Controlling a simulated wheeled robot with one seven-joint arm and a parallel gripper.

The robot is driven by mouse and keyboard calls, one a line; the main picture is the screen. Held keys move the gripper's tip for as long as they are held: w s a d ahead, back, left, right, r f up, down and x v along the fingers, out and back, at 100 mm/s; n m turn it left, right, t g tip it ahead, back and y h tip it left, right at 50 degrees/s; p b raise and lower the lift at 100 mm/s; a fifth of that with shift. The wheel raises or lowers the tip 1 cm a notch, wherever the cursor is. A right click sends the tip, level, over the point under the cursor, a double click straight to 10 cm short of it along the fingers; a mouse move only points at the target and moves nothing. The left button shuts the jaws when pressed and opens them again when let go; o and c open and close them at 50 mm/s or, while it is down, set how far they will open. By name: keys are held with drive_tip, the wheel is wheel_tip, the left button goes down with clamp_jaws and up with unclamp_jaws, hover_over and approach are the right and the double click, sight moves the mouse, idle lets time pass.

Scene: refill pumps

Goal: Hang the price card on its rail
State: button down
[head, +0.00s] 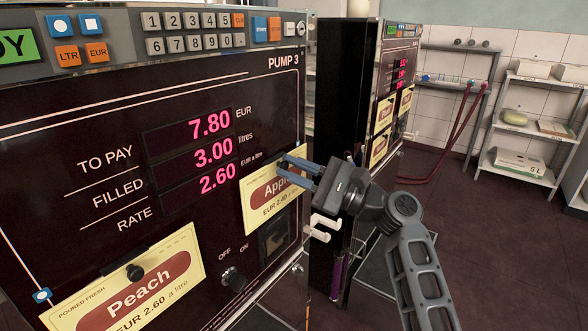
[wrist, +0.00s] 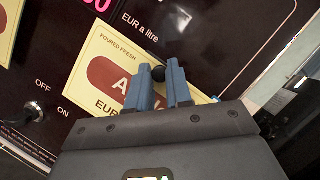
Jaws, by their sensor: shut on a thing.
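The cream Apple price card (head: 257,207) with a red oval is at the right of the Pump 3 front, below the rate line. It also shows in the wrist view (wrist: 95,50). My gripper (head: 284,166) has its blue fingers at the card's upper right edge. In the wrist view the fingers (wrist: 159,72) are close together, with a dark round knob (wrist: 158,74) between their tips. They hide part of the card's name. Whether the card touches the panel or a rail cannot be told. The Peach card (head: 140,290) is at the lower left with a dark knob at its top.
Pump 3's display (head: 190,135) reads 7.80, 3.00 and 2.60. An off/on knob (head: 233,280) is below the Apple card. Another pump (head: 395,90) with several cards stands behind; shelves (head: 525,120) are at right.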

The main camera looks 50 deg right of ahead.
drive_tip(key=shift+f+b, duration=0.45)
drive_tip(key=shift+f, duration=0.25)
idle(0.3)
drive_tip(key=c, duration=1)
unclamp_jaws()
drive_tip(key=shift+o, duration=0.2)
drive_tip(key=b+v, duration=0.2)
drive_tip(key=v, duration=0.6)
drive_tip(key=s+a+f+n+g+h, duration=0.35)
drive_tip(key=a+f, duration=0.25)
drive_tip(key=f, duration=0.4)
drive_tip(key=s+a+f+n+g+h, duration=0.25)
drive_tip(key=s+a+f+h, duration=0.2)
drive_tip(key=a+f, duration=0.4)
drive_tip(key=s+a+r+n, duration=0.3)
drive_tip(key=s+a+n, duration=0.1)
drive_tip(key=s+n, duration=0.4)
drive_tip(key=s+a+r+n+y, duration=0.1)
drive_tip(key=s+a+r+n, duration=0.2)
drive_tip(key=s+n, duration=0.5)
drive_tip(key=shift+s+a+r+n+t, duration=0.3)
drive_tip(key=shift+s+a+r+n, duration=0.1)
drive_tip(key=shift+s+a, duration=0.55)
